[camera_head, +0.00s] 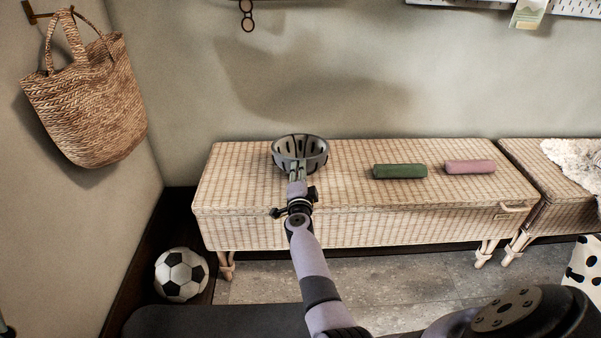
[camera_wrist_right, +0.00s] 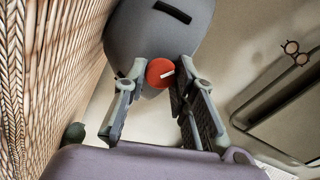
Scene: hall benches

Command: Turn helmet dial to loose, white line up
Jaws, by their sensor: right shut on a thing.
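A grey helmet (camera_head: 317,153) with dark slots sits on the wicker bench. In the right wrist view its grey shell (camera_wrist_right: 185,38) fills the upper middle, with a dark slot in it. A round red dial (camera_wrist_right: 156,70) with a short white line is on the shell. The line points right in that picture, away from the wicker surface at left. My right gripper (camera_wrist_right: 157,77) is shut on the dial, one finger on each side. In the head view this gripper (camera_head: 297,174) reaches the helmet's near side, and the dial is hidden. My left gripper is not in view.
On the wicker bench (camera_head: 245,185), a green roll (camera_head: 400,171) and a pink roll (camera_head: 470,167) lie right of the helmet. A woven bag (camera_head: 90,100) hangs at left. A football (camera_head: 181,274) is on the floor. A second bench (camera_head: 560,215) stands at right.

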